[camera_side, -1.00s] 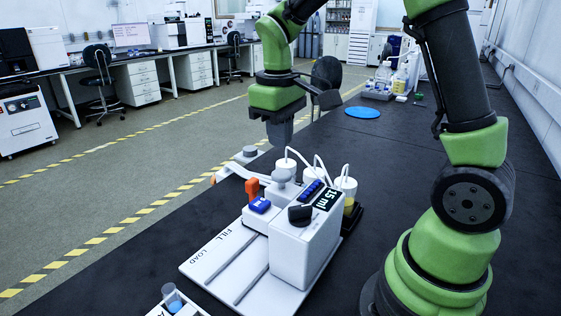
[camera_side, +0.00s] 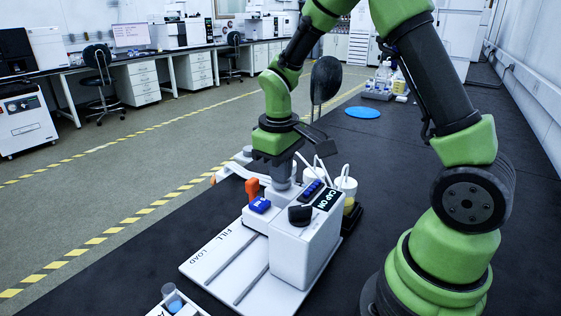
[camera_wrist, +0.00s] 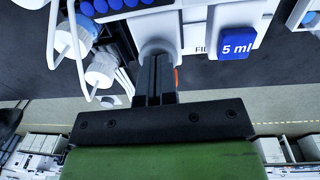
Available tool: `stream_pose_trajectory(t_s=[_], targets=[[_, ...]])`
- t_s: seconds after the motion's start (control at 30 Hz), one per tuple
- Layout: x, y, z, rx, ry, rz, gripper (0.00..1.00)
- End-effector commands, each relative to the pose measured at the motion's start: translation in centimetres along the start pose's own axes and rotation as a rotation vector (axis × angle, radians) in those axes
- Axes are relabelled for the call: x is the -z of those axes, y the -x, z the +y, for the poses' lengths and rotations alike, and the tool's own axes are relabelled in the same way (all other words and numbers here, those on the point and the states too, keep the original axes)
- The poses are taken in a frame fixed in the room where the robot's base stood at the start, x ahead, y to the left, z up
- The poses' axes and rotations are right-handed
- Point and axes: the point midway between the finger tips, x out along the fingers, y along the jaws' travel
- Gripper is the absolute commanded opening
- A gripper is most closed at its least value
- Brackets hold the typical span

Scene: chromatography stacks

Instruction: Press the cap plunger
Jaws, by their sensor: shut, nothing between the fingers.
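The white dispensing station (camera_side: 300,255) stands on the dark bench, with a small screen (camera_side: 327,199) that reads "CAP ON". The grey cap plunger (camera_wrist: 157,46) is at the back of the station, below my gripper. My gripper (camera_side: 282,172) is shut and empty, pointing down over the plunger. In the wrist view its closed fingers (camera_wrist: 155,62) overlap the plunger's round top and appear to touch it. The fingers hide part of the plunger.
A blue "5 ml" block (camera_side: 260,204), an orange part (camera_side: 252,189) and a black knob (camera_side: 300,215) sit close by on the station. White-capped bottles with tubes (camera_side: 345,185) stand just right of the plunger. A small tray (camera_side: 180,303) lies in front.

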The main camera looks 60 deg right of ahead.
Motion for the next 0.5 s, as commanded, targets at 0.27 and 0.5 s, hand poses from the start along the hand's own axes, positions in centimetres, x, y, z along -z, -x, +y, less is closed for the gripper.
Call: stream_pose_trajectory(t_s=[0.27, 0.5], targets=[[-0.1, -0.6, -0.1, 0.001, 0.001, -0.008, 0.00], [0.0, 0.9, 0.0, 0.000, 0.000, -0.001, 0.00]])
